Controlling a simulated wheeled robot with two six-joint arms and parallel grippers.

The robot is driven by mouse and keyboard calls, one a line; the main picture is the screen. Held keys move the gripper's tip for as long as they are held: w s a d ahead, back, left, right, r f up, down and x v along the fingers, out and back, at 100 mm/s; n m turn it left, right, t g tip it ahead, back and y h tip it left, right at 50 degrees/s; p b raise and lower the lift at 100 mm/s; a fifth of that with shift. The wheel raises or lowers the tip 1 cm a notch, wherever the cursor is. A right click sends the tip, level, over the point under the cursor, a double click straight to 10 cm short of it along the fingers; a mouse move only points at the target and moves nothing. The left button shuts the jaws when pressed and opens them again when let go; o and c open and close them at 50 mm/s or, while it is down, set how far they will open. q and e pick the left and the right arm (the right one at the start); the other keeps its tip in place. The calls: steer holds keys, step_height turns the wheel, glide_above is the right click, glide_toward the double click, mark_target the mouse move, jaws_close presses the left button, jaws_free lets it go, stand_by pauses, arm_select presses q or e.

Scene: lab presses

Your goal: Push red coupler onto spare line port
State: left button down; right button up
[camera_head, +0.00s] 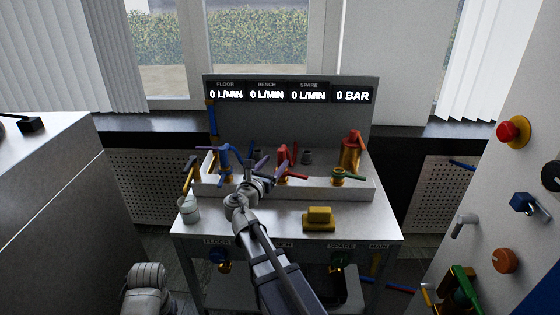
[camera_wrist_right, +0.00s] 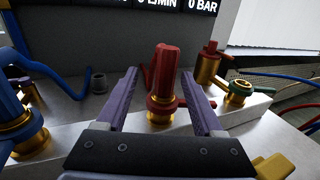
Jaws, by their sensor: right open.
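My right gripper (camera_head: 270,167) is open, with purple fingers reaching over the bench from the front. In the right wrist view its fingertips (camera_wrist_right: 160,76) stand apart on either side of the red coupler (camera_wrist_right: 165,72) in the picture. The coupler is upright on a brass fitting, with a gap to each finger; its depth between them is hard to tell. It also shows in the head view (camera_head: 283,158). A brass port with a green ring (camera_head: 339,176) stands to the right, above the SPARE label, and shows in the wrist view (camera_wrist_right: 238,92). My left gripper is out of view.
A blue coupler (camera_head: 225,168) stands left, and a red-handled brass valve (camera_head: 350,152) at back right. A yellow block (camera_head: 319,217) and a white cup (camera_head: 188,208) sit on the front bench. The display panel (camera_head: 290,90) reads zeros. A control panel stands right.

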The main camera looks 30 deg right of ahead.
steer(key=shift+x, duration=1.2)
steer(key=shift+s+d+r+p+x, duration=0.1)
steer(key=shift+x, duration=0.75)
steer(key=shift+s+d+r+p+x, duration=0.1)
steer(key=shift+s+p+x, duration=0.05)
steer(key=shift+x, duration=0.7)
steer(key=shift+s+d+r+p+x, duration=0.1)
steer(key=shift+x, duration=0.8)
steer(key=shift+s+a, duration=0.1)
jaws_close()
